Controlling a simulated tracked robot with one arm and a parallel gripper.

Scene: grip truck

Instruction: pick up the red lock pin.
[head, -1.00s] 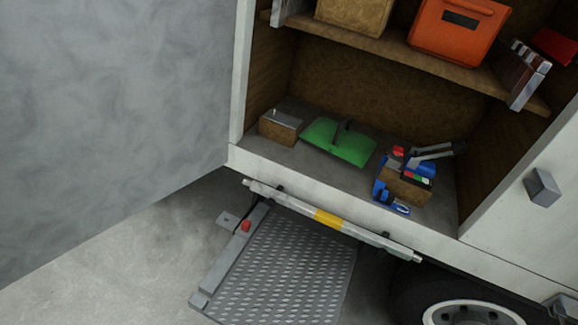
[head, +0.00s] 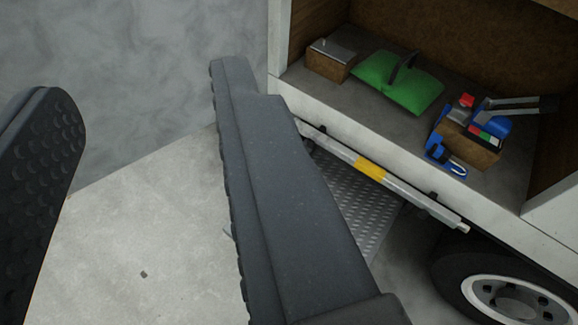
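My gripper (head: 146,90) is open, its two dark fingers wide apart and nothing between them. The left finger has a dimpled pad; the right finger is large and crosses the middle of the head view. The red lock pin does not show now. The small red part seen earlier on the left rail of the metal step is hidden behind my right finger. Part of the dimpled step plate (head: 362,215) shows to the right of that finger, below the truck's bar (head: 330,150) with its yellow band.
The open truck compartment holds a green bag-like item (head: 398,84), a small box (head: 330,60) and a wooden box (head: 468,147) with blue, red and grey tools. A wheel (head: 510,292) stands at lower right. Bare concrete floor (head: 130,235) lies between the fingers.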

